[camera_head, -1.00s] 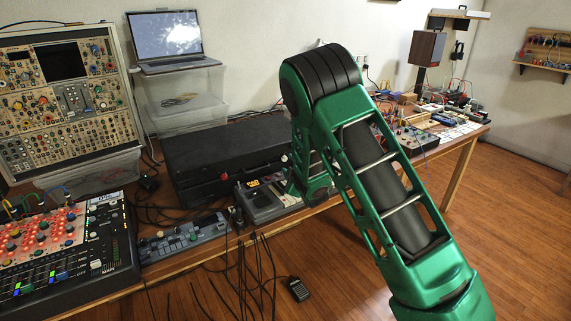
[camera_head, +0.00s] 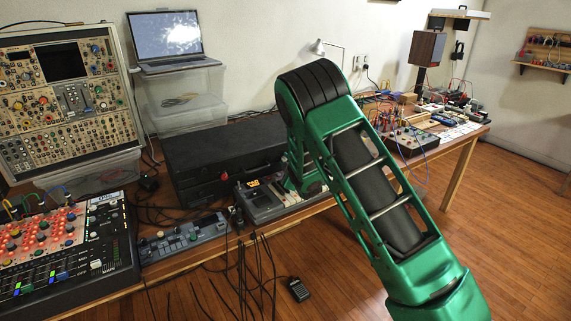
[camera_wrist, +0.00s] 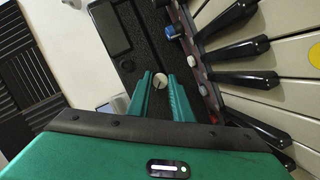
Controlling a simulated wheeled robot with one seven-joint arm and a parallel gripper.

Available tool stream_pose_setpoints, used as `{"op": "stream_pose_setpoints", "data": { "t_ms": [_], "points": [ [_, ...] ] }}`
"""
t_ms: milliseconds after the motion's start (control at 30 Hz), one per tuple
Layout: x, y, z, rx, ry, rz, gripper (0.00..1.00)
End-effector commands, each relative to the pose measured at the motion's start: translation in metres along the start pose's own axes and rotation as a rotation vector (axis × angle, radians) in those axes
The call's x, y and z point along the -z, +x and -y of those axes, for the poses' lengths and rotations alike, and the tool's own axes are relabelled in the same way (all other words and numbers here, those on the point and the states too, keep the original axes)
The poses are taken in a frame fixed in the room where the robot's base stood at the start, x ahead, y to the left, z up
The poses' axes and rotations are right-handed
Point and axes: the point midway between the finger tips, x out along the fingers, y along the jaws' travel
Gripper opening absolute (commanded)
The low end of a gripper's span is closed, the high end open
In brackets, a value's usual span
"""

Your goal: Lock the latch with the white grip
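A round white grip (camera_wrist: 160,80) with a thin dark line across it shows in the wrist view, against a dark textured surface (camera_wrist: 147,45). My gripper (camera_wrist: 160,75) has its two green fingers apart, one on each side of the grip. I cannot tell whether they touch it. In the head view the black case (camera_head: 215,145) lies on the table with a small red grip (camera_head: 284,158) and a small pale spot (camera_head: 224,176) on its front. The latch's position is unclear.
A keyboard device (camera_head: 262,201) stands close in front of the case; its long keys (camera_wrist: 260,95) fill the right of the wrist view. A blue knob (camera_wrist: 172,32) is near the fingers. A grey control box (camera_head: 183,238) and loose cables lie at the left.

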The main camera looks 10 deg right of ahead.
Motion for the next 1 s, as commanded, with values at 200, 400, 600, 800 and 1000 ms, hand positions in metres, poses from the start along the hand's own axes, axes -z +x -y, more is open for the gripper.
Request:
{"op": "stream_pose_setpoints", "data": {
  "t_ms": [200,400,600,800,1000],
  "points": [
    [-0.0003,-0.0004,0.0018,0.01,0.019,0.001,0.0],
    [-0.0007,-0.0006,0.0007,0.037,0.097,-0.002,0.0],
    [-0.0021,-0.0006,-0.0001,0.088,0.242,-0.005,0.0],
    [-0.0029,-0.0004,-0.0007,0.152,0.42,-0.011,0.0],
    [-0.0036,-0.0003,-0.0014,0.216,0.6,-0.017,0.0]
  ]
}}
